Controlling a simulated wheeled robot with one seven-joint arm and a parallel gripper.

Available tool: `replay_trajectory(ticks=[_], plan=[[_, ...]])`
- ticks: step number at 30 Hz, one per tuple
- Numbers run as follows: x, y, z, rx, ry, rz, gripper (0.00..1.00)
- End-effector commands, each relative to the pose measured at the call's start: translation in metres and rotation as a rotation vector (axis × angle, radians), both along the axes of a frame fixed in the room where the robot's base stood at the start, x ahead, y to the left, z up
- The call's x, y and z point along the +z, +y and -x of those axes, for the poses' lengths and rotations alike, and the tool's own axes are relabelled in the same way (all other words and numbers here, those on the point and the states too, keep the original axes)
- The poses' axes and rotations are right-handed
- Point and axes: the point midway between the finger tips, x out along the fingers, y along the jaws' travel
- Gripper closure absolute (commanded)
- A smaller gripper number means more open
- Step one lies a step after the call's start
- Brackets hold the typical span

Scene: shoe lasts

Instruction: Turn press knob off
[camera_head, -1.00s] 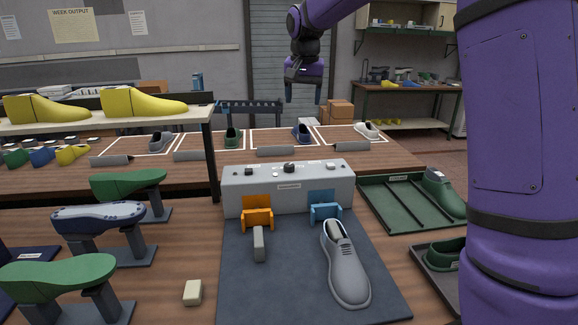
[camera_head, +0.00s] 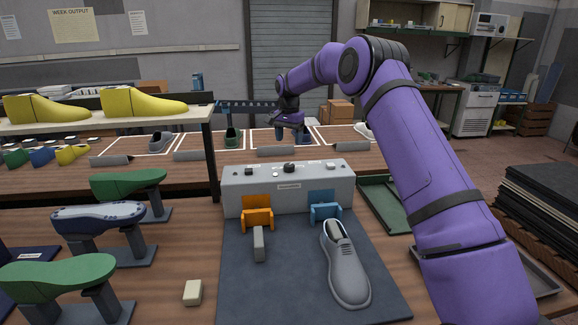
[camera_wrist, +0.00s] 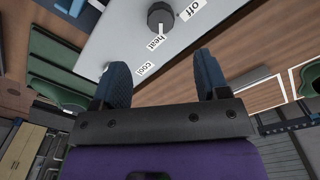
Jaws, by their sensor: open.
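The press (camera_head: 240,190) is a grey box at the back of the dark mat, with a black knob (camera_head: 289,167) on its top. In the wrist view the knob (camera_wrist: 160,16) stands beside the labels off, heat and cool. Its white mark appears to point towards heat. My gripper (camera_head: 290,137) is above and behind the press in the head view, fingers downward. In the wrist view my gripper (camera_wrist: 162,62) has its two fingers apart with nothing between them. The knob lies beyond the fingertips, not touched.
An orange clamp (camera_head: 257,215) and a blue clamp (camera_head: 325,211) are on the press front. A grey shoe (camera_head: 346,265) lies on the mat (camera_head: 285,295). A green tray (camera_head: 376,190) is at right, partly behind my arm. Shoe lasts on stands (camera_head: 98,217) fill the left.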

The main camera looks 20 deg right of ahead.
Motion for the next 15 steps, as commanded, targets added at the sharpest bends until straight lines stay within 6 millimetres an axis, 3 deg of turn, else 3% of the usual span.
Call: replay_trajectory(ticks=[7, 15], plan=[[-0.020, -0.001, -0.002, -0.006, 0.003, -0.001, 0.32], [-0.068, -0.001, -0.001, -0.005, 0.006, -0.002, 0.32]])
